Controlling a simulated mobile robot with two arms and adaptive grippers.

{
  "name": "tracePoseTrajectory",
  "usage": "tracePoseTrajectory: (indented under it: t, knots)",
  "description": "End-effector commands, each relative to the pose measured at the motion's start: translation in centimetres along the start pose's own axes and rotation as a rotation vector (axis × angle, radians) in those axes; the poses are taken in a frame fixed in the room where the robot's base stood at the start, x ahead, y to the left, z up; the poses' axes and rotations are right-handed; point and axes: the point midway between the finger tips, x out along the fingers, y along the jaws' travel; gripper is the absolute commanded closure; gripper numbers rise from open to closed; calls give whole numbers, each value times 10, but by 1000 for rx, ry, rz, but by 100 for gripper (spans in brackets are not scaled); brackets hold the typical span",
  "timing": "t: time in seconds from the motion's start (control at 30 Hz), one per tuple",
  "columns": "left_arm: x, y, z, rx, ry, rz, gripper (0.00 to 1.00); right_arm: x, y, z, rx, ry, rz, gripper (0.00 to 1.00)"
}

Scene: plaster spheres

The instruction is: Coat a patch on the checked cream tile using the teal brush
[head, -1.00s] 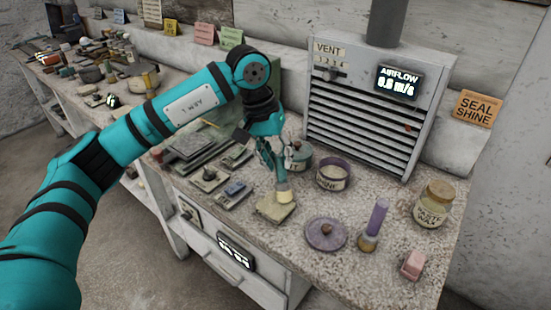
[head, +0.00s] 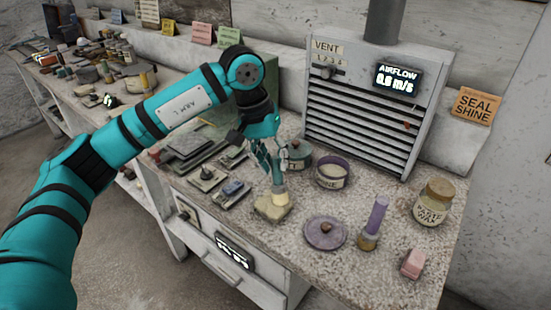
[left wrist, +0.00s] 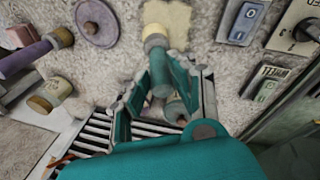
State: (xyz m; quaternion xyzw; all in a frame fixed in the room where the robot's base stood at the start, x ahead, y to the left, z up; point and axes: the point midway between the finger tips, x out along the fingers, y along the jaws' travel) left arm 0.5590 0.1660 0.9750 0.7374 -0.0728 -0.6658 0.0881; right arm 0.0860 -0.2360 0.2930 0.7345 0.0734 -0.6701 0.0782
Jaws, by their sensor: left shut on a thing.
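My left gripper (head: 268,163) is shut on the teal brush (left wrist: 161,75), which points down with its handle between the fingers. Its pale bristle end (head: 280,199) is at the cream tile (head: 268,209), over its right part in the head view. The left wrist view shows the bristles (left wrist: 155,35) overlapping the near edge of the cream tile (left wrist: 172,20). Bristles and tile look in contact, but I cannot be sure. The tile is small, with uneven edges; no check pattern or coat can be made out. My right gripper is not in view.
A teal tin (head: 299,158) and an open purple tin (head: 332,174) stand behind. Small plates (head: 233,189) lie left. A vent unit (head: 365,115) stands behind.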

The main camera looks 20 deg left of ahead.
Motion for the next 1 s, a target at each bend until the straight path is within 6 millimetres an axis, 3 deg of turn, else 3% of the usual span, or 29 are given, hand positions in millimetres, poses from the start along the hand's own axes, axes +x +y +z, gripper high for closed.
tracePoseTrajectory:
  t: [0.47, 1.0]
  knots:
    - [-1, -3, 7, 0, 1, 0, 100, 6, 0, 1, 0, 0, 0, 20]
    - [3, 6, -16, 0, 2, 1, 100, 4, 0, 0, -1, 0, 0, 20]
